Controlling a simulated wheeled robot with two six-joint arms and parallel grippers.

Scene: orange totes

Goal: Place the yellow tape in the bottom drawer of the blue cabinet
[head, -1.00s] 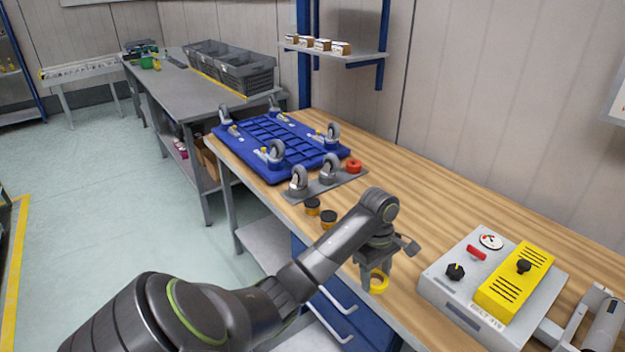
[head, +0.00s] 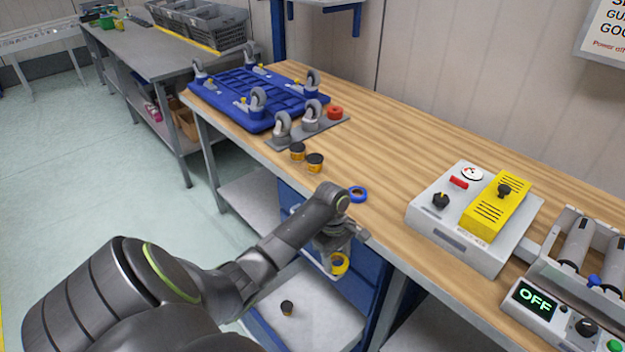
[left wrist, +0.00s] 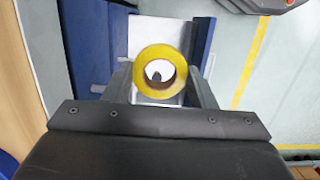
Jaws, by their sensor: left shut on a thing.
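My left gripper (head: 336,262) is shut on the yellow tape (head: 342,266), a roll held in front of the bench edge. In the left wrist view the yellow tape (left wrist: 150,56) sits between the two fingers. The blue cabinet (head: 362,282) stands under the bench, partly hidden by my arm. Low at its front, a pulled-out drawer with a light floor (head: 318,322) and blue sides shows below the tape. A small dark roll (head: 287,308) lies in it. In the left wrist view the light floor (left wrist: 172,30) shows behind the tape. My right gripper is out of view.
On the bench, a blue tape roll (head: 358,194) and two black-and-orange rolls (head: 315,162) lie near the front edge. A blue dolly (head: 255,100) with casters, a grey control box (head: 445,225) and a roller unit (head: 560,300) stand on top. Clear floor lies left.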

